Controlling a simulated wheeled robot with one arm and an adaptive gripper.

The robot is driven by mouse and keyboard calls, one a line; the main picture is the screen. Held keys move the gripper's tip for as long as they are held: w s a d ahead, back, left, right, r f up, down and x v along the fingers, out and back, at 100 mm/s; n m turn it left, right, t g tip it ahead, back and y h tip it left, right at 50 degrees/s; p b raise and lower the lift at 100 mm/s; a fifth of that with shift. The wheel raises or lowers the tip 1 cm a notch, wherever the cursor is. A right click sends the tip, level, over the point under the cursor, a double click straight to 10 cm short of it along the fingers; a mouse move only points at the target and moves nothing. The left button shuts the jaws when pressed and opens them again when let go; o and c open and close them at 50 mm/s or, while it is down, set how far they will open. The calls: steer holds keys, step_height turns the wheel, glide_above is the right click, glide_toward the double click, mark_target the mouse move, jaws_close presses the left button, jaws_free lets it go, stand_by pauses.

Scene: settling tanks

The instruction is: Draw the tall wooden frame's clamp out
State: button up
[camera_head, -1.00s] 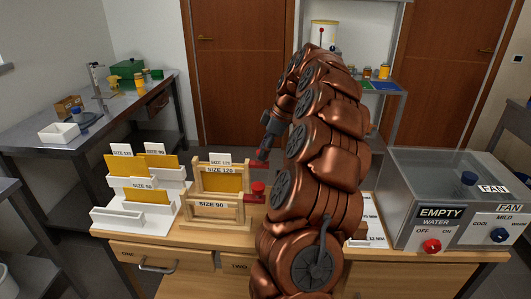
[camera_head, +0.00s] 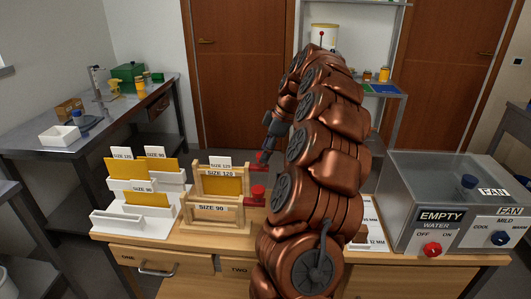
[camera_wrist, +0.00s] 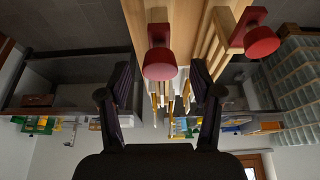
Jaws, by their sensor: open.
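The tall wooden frame (camera_head: 222,187) stands on the bench left of my arm, with a "SIZE 120" label and a yellow sheet in it. A lower wooden frame part labelled "SIZE 90" (camera_head: 211,208) is in front. One red clamp (camera_head: 257,193) sits at the right of the lower part; another red piece (camera_head: 262,157), which looks like the upper clamp, is higher and close to my gripper (camera_head: 267,145). In the wrist view my gripper (camera_wrist: 162,72) is open and empty, with a red clamp (camera_wrist: 160,63) between and just beyond the fingertips. A second red clamp (camera_wrist: 261,41) is to the right.
White stepped racks (camera_head: 135,200) with yellow sheets stand left of the frames. A clear-topped tank (camera_head: 440,185) with knobs stands at the right. A metal side table (camera_head: 50,142) is at the back left. My arm hides the bench middle.

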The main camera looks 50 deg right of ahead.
steer(key=v, duration=0.6)
steer(key=shift+r, duration=0.35)
steer(key=shift+s+d, duration=0.1)
steer(key=shift+d, duration=0.05)
